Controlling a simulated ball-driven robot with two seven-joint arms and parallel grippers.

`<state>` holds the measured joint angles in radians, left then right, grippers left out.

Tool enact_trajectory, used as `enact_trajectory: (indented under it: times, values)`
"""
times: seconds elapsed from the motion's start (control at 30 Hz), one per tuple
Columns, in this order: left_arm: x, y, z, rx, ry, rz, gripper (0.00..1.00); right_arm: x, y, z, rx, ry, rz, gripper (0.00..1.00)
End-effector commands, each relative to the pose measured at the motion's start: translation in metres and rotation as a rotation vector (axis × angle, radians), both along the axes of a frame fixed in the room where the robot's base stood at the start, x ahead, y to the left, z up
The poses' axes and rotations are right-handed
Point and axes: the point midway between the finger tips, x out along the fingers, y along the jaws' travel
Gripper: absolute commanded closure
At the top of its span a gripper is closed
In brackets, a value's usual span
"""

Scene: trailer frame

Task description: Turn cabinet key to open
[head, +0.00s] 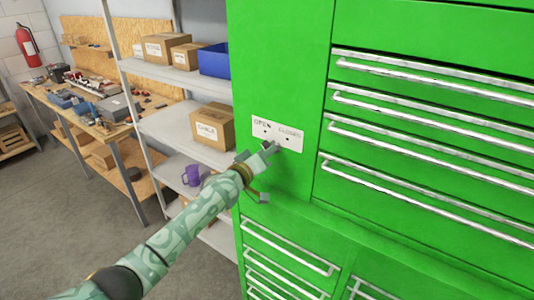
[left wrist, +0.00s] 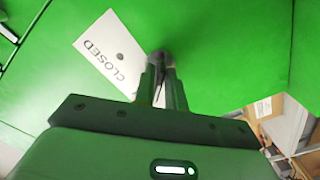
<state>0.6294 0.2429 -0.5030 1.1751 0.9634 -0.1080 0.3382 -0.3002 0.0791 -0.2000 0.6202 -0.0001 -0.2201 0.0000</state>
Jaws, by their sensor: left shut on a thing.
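A green cabinet (head: 285,60) fills the right of the head view. A white plate (head: 277,132) on its front is marked OPEN on the left and CLOSED on the right. My left gripper (head: 268,150) is at the plate's lower edge, its arm coming in from the lower left. In the left wrist view the plate (left wrist: 108,58) shows the word CLOSED, and the two fingers (left wrist: 163,72) are close together on a small dark thing, apparently the key (left wrist: 162,55). The fingers hide most of it. The right gripper is not in view.
A grey shelf (head: 180,130) with boxes, a blue bin (head: 214,61) and a purple mug (head: 191,175) stands to the left. A workbench (head: 95,110) with tools is farther left.

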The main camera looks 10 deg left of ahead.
Motion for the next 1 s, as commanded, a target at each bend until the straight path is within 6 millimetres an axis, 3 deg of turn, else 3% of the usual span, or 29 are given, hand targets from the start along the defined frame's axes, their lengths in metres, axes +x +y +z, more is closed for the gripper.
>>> enact_trajectory:
  times: [0.57,0.6,0.63,1.0]
  values:
    - [-0.0003,0.0001,-0.0014,-0.025,0.013,0.000,1.00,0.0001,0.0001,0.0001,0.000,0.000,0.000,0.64]
    - [-0.0003,0.0001,-0.0014,-0.025,0.013,0.000,0.76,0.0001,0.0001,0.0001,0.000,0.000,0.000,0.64]
    - [-0.0003,0.0001,-0.0014,-0.025,0.013,0.000,0.71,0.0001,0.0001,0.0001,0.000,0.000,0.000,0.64]
    - [-0.0061,0.0021,-0.0004,-0.026,0.013,-0.001,0.71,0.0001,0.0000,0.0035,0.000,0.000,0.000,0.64]
